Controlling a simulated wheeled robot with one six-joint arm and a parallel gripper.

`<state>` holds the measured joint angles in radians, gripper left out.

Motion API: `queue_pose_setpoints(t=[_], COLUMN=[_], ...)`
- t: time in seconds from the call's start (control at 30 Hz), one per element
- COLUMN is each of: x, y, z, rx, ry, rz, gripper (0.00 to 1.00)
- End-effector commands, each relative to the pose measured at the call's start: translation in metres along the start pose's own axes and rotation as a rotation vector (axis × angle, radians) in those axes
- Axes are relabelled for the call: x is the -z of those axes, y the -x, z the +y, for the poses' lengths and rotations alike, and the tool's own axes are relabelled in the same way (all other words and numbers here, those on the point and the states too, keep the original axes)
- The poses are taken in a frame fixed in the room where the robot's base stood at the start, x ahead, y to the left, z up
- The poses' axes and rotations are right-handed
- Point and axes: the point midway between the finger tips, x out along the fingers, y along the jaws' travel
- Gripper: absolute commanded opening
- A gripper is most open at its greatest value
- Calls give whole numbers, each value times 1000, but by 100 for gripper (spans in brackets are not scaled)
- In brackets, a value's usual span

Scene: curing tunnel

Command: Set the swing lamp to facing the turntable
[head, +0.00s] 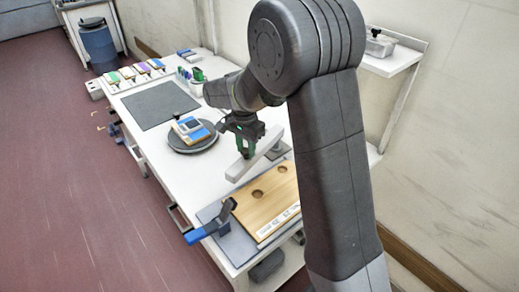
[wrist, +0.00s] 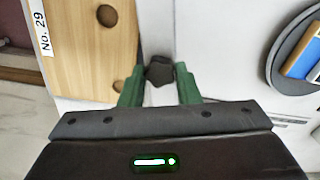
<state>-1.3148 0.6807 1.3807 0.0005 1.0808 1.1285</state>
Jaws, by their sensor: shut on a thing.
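The swing lamp (head: 255,155) is a pale grey bar beside a small post at the table's right side. It points toward the front of the table, between the turntable (head: 180,149) and a wooden board. The turntable is a dark round disc carrying a blue-and-white item, and it also shows at the right of the wrist view (wrist: 276,72). My gripper (head: 245,153) is over the lamp bar. In the wrist view its green fingers are shut on a dark knob (wrist: 160,71) on the lamp. The lamp's far parts are partly hidden by my arm.
The wooden board (head: 262,205) with round holes lies close to the lamp, on a grey mat with a blue-handled clamp (head: 207,230). A dark mat (head: 155,105) and several coloured pieces are farther back. A wall shelf (head: 395,62) is at right.

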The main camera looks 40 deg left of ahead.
Motion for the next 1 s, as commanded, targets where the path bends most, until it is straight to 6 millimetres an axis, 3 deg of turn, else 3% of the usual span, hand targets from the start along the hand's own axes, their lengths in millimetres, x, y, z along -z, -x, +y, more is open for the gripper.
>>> queue_pose_setpoints(t=[0.1, 0.4, 1.0], x=[1, 6, 8], y=[2, 2, 2], z=[-16, -40, -47], rx=[3, 3, 3], ry=[-81, -225, -272], rz=[3, 3, 4], gripper=[0, 0, 0])
